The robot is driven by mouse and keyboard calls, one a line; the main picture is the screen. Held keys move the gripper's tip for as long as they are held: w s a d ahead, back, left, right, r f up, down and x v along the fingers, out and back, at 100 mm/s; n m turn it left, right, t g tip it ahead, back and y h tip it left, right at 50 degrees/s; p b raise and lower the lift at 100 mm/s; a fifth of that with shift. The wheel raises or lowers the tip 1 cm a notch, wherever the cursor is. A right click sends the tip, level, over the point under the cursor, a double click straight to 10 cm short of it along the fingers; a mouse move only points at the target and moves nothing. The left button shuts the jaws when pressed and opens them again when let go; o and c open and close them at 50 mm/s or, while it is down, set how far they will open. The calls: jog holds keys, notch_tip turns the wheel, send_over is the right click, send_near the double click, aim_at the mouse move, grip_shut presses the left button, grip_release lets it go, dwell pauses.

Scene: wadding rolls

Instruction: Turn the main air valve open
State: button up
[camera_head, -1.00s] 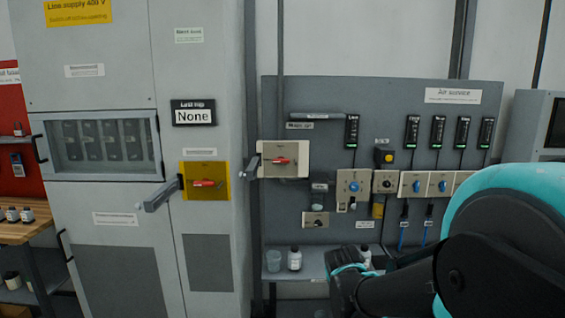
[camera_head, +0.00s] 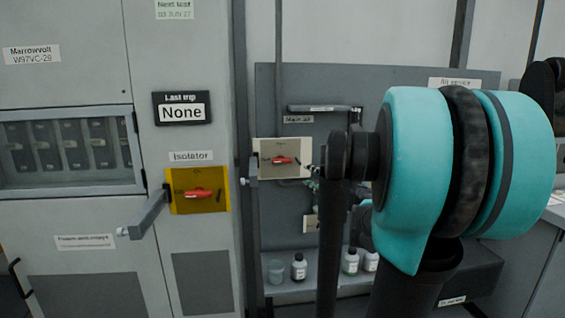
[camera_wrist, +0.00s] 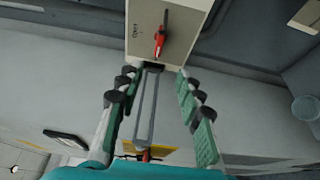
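The main air valve (camera_head: 283,158) is a cream box with a red pointer, below a "Main air" label (camera_head: 298,119) on the grey panel. Its grey lever (camera_head: 252,167) sticks out at the box's left side. In the wrist view the cream box (camera_wrist: 143,40) is at the top, with the red pointer and the word "Open" on it. The grey lever (camera_wrist: 148,108) runs down from it. My gripper (camera_wrist: 155,78) is open, with one finger on each side of the lever. I cannot tell whether either touches it.
The yellow isolator (camera_head: 198,190), with its own grey lever (camera_head: 150,212), is on the cabinet to the left. A shelf below holds a beaker (camera_head: 276,271) and several bottles (camera_head: 299,267). My arm covers much of the panel's right side.

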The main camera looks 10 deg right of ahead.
aim_at(283, 162)
jog(key=x, duration=1.7)
jog(key=shift+w+a, duration=0.1)
jog(key=shift+a, duration=0.05)
grip_shut()
